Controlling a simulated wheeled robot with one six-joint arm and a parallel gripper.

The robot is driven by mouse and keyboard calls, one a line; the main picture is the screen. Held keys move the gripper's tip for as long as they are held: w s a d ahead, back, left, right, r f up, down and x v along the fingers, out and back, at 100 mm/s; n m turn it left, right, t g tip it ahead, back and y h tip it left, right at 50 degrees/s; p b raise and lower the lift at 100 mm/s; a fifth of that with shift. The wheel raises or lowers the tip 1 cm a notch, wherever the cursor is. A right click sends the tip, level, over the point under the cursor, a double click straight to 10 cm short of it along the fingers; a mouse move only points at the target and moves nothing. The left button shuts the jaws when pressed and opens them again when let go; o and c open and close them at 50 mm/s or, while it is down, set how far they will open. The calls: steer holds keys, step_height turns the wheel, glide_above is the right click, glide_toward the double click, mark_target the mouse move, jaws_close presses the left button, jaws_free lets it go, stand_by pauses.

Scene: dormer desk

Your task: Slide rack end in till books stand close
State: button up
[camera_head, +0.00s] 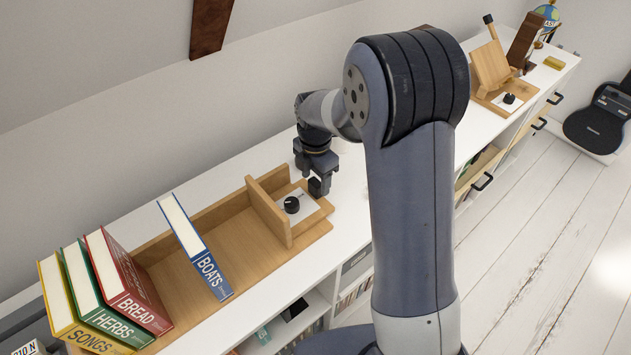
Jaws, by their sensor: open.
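A wooden book rack (220,222) lies along the white shelf top. Its upright wooden end (268,212) stands across the rack toward its right. A white plate with a black knob (292,205) sits just right of that end. The blue BOATS book (195,247) leans alone in mid rack, apart from the end. The red BREAD book (127,283), green HERBS book (100,297) and yellow SONGS book (72,310) lean together at the left. My gripper (319,184) is open and empty, pointing down just right of the knob; its fingers are partly hidden.
A second wooden stand with a black knob (508,98) and a globe (547,12) are at the far right. My arm hides part of the shelf top. Bare white top (345,215) lies right of the rack. A dark beam (210,25) hangs above.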

steer(key=shift+f, duration=1.15)
jaws_close()
steer(key=shift+a, duration=0.1)
